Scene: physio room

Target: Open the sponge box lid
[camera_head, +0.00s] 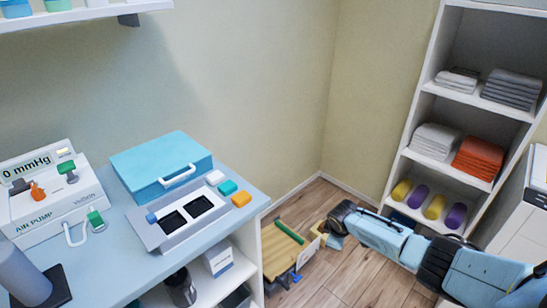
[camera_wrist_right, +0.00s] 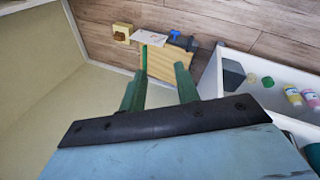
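A blue box (camera_head: 160,163) with a closed lid and a white handle (camera_head: 177,176) stands at the back of the counter; I take it for the sponge box. Its contents are hidden. In front of it is a grey panel with two dark wells (camera_head: 185,216). My left gripper is out of view.
An air pump (camera_head: 50,205) stands left of the box, with a grey cylinder (camera_head: 20,275) in front. A yellow slatted board (camera_head: 281,250) is on the floor beside the counter (camera_head: 120,275). A shelf (camera_head: 400,160) with towels and rolls stands at right.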

